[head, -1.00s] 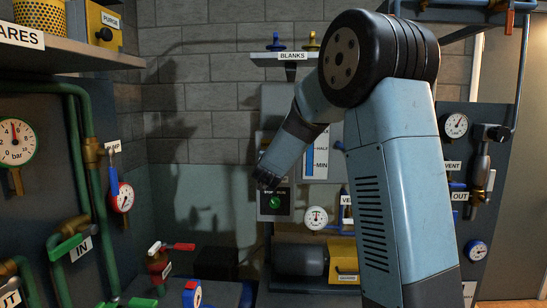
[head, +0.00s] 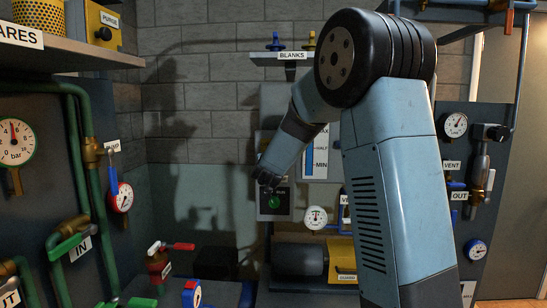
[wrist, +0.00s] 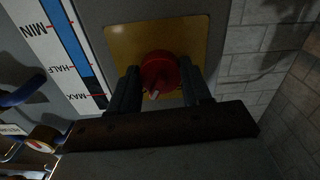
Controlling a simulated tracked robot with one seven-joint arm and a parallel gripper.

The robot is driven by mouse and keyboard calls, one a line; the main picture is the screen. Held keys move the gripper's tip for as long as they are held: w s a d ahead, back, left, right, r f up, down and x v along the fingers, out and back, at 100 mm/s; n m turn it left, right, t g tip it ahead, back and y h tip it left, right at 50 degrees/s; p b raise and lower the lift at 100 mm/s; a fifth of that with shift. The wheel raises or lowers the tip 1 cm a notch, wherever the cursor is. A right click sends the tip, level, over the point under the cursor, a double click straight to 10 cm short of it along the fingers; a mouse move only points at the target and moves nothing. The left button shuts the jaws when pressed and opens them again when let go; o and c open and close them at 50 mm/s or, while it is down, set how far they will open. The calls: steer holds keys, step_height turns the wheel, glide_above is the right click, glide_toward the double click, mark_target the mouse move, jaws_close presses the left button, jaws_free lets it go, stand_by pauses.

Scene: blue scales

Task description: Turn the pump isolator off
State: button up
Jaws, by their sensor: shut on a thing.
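The pump isolator is a red rotary knob (wrist: 158,72) with a pale pointer mark, set on a yellow plate (wrist: 195,30) in the wrist view. My gripper (wrist: 161,84) has one finger on each side of the knob and is shut on it. In the head view my gripper (head: 266,180) is at the grey panel on the back wall, just above a box with a green button (head: 274,202). My wrist and fingers hide the knob there.
A blue level gauge marked MIN, HALF and MAX (wrist: 75,45) is beside the yellow plate. A shelf labelled BLANKS (head: 292,56) is above my forearm. A small white dial (head: 315,217) sits below right. Green pipes (head: 85,150) and gauges line the left wall.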

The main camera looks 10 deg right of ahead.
steer(key=shift+a+n, duration=0.2)
steer(key=shift+n, duration=7.2)
steer(key=shift+f, duration=0.15)
steer(key=o, duration=0.7)
steer(key=shift+a, duration=0.1)
steer(key=o, duration=0.4)
steer(key=shift+c, duration=0.2)
steer(key=shift+d, duration=0.2)
steer(key=v, duration=1.3)
steer(key=shift+s, duration=0.35)
steer(key=shift+a, duration=0.15)
